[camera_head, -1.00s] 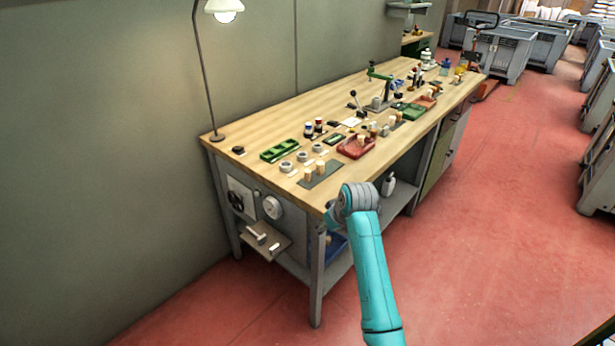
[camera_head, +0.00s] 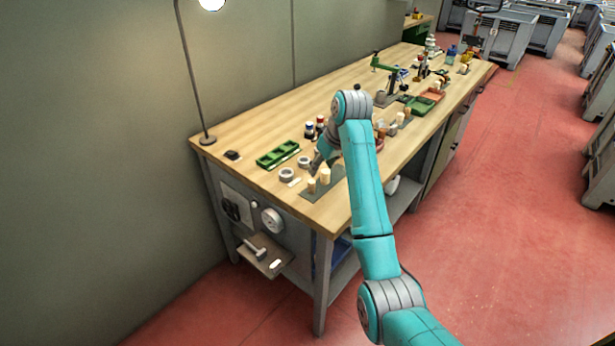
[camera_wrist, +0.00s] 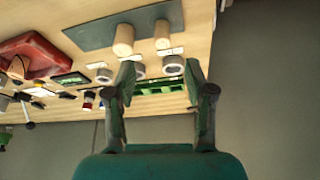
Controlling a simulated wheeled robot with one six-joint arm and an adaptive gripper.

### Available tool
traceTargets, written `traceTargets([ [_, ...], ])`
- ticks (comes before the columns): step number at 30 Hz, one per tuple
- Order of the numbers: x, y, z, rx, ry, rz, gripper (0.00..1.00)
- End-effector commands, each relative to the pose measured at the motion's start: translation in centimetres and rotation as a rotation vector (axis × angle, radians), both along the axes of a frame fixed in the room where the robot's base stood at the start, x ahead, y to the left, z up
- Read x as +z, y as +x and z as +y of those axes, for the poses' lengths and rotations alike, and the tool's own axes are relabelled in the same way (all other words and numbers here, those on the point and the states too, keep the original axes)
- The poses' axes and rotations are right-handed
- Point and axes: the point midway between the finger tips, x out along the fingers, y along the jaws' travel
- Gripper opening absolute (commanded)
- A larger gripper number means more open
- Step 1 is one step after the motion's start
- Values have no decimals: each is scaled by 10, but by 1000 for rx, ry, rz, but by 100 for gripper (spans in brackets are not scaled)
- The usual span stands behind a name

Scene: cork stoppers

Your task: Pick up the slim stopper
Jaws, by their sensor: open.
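Two pale cork stoppers stand on a dark grey mat (camera_head: 318,194) near the bench's front left corner. The slimmer one looks to be the left stopper (camera_head: 311,186); it shows at the right in the wrist view (camera_wrist: 162,34). The thicker stopper (camera_head: 325,175) is beside it, at the left in the wrist view (camera_wrist: 124,40). My gripper (camera_wrist: 160,70) is open and empty, its fingers apart from both stoppers. In the head view my gripper (camera_head: 317,166) is above the bench close behind them, partly hidden by my arm.
Grey tape rings (camera_head: 287,174) and a green tray (camera_head: 278,154) lie left of and behind the mat. Small dark bottles (camera_head: 309,130) stand farther back. A red tray (camera_wrist: 30,55) is at the left in the wrist view.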

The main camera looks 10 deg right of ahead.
Motion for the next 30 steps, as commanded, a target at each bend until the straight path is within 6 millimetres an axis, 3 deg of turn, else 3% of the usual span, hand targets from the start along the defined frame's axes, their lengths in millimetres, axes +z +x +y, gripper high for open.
traceTargets([
  [30,-99,33,21,0,0,1,54],
])
